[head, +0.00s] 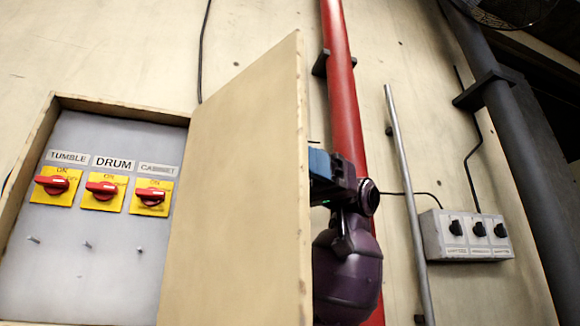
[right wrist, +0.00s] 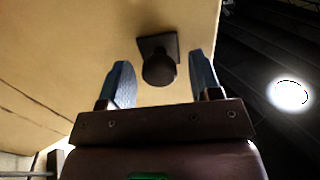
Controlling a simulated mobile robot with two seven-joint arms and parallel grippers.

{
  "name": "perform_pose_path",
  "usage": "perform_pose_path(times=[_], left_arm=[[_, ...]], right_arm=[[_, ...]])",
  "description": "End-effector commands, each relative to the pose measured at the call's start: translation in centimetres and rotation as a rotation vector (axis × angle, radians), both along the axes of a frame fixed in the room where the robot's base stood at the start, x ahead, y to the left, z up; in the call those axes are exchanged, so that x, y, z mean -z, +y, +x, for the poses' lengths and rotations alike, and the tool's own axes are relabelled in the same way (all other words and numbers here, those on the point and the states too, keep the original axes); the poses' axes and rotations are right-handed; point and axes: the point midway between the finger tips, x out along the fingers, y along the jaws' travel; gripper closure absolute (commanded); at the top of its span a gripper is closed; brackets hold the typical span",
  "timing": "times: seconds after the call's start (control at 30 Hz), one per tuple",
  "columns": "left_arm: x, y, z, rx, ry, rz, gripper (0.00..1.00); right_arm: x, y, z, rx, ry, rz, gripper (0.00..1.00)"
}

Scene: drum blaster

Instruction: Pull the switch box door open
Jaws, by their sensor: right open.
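The switch box (head: 75,215) is on the wall at the left of the head view, with its inside showing. Its door (head: 240,180) stands swung open on the box's right side. My right gripper (head: 318,165) is at the far side of the door near its free edge, partly hidden by it. In the right wrist view the door (right wrist: 60,60) fills the upper left, and its dark knob (right wrist: 159,68) sits between the open blue fingers of my right gripper (right wrist: 162,85). I cannot tell whether the fingers touch it. My left gripper is not in view.
Inside the box are three red switches (head: 103,188) on yellow plates, labelled TUMBLE, DRUM and CABINET. A grey control box (head: 465,236) and a dark pipe (head: 515,150) are further right.

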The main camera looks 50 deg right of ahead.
Motion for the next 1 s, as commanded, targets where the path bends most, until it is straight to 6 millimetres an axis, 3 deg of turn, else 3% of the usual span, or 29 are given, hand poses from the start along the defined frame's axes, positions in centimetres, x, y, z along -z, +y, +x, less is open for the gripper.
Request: perform_pose_path(times=[0.5, 0.7, 1.0], left_arm=[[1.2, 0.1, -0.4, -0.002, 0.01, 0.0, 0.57], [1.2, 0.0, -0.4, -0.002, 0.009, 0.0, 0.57], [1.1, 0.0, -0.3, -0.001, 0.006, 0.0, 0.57]], right_arm=[[0.0, -8.5, -0.4, 0.002, 0.001, 0.001, 0.42], [0.0, -9.8, -0.5, 0.002, 0.0, 0.001, 0.42], [0.0, -10.0, -0.5, 0.001, -0.001, 0.001, 0.42]])
